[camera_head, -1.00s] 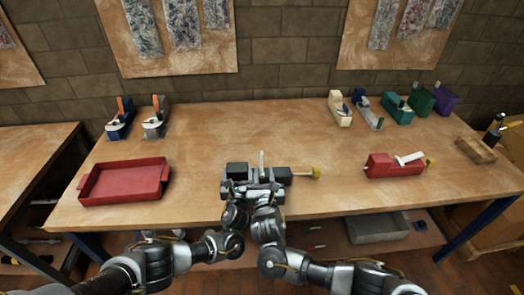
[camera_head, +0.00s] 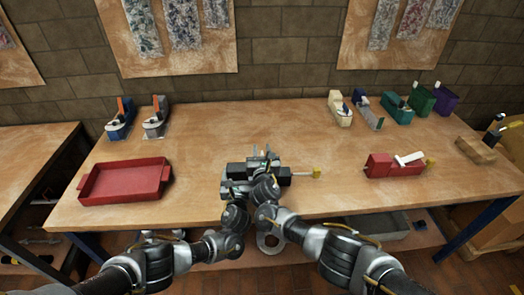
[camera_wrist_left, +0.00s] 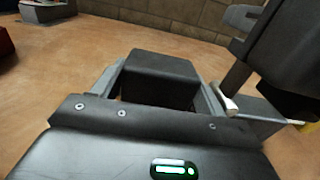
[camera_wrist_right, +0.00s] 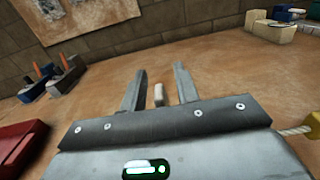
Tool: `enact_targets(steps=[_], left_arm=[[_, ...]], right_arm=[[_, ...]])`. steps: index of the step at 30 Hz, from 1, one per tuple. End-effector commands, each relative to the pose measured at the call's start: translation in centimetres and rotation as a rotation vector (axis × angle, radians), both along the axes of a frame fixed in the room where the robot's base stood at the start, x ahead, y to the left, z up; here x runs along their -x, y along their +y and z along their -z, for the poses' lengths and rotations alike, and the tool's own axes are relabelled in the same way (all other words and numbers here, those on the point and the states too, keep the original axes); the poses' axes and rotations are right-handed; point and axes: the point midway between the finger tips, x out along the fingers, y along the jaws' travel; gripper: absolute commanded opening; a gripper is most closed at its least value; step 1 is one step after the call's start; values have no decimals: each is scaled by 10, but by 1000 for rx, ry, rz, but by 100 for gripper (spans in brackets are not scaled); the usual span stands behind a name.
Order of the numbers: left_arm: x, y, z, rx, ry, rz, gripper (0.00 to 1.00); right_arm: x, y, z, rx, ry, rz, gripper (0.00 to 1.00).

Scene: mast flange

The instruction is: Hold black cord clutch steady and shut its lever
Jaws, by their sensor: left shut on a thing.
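The black cord clutch (camera_head: 236,168) lies on the workbench near its front edge, with a yellow-tipped end at its right (camera_head: 316,173). My left gripper (camera_head: 238,184) is shut on the clutch's black block (camera_wrist_left: 158,78), with a finger on each side in the left wrist view. The pale lever (camera_wrist_left: 228,103) stands up beside that block. My right gripper (camera_head: 262,158) is over the clutch; its two fingers are apart in the right wrist view, with the lever (camera_wrist_right: 158,95) between them and a gap visible on both sides. The grippers hide much of the clutch's middle in the head view.
A red tray (camera_head: 125,183) lies to the left. A red clutch-like device (camera_head: 394,166) with a white lever lies to the right. Several coloured devices stand along the back, including a blue one (camera_head: 119,120) and a cream one (camera_head: 340,109). The bench behind the clutch is clear.

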Motion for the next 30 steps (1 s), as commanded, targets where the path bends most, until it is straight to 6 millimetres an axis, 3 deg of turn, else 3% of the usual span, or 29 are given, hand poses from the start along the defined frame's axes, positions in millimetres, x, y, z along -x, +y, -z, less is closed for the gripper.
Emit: enact_targets(steps=[6, 14, 30], left_arm=[[0, 0, 0, 0, 1, -1, 38], [0, 0, 0, 0, 1, -1, 38], [0, 0, 0, 0, 0, -1, 38]], right_arm=[[0, 0, 0, 0, 0, 0, 31], [0, 0, 0, 0, -1, 0, 0], [0, -4, 1, -42, 5, 0, 0]])
